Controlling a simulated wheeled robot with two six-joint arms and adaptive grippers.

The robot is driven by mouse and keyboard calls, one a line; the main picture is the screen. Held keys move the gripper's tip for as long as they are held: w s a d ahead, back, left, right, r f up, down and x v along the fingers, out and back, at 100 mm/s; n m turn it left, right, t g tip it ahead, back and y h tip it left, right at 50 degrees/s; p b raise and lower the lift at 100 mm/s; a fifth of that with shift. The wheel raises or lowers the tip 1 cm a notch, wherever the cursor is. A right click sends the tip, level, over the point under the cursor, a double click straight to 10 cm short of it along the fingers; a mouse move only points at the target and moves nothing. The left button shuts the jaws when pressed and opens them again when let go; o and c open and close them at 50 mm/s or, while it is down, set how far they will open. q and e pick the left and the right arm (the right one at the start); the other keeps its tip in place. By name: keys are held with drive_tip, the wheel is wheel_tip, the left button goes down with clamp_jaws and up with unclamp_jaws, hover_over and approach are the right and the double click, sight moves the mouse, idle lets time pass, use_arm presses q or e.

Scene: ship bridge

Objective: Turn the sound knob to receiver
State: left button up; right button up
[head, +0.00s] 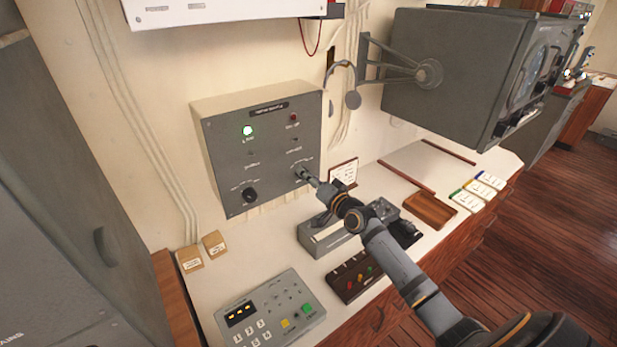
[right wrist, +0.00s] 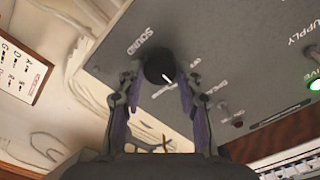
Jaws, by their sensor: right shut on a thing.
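A grey wall panel (head: 232,150) carries the sound knob (head: 301,172) at its lower right. My right gripper (head: 309,179) reaches it from the front, and its fingers partly cover it in the head view. In the right wrist view the black sound knob (right wrist: 160,66) sits between the two fingertips of the gripper (right wrist: 158,82), one on each side, shut on it. The knob's white pointer aims toward the picture's lower right, near small lettering. I cannot tell exactly which marking it meets. The word SOUND is readable beside the knob. My left gripper is not in view.
A second black knob (head: 250,195) is at the panel's lower left, and a green lamp (head: 248,131) is lit above. A keypad box (head: 270,310) and a button box (head: 357,276) stand on the counter below. A large grey monitor housing (head: 440,75) juts out at right.

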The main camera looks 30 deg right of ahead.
drive_tip(key=o, duration=1.1)
drive_tip(key=shift+o, duration=0.2)
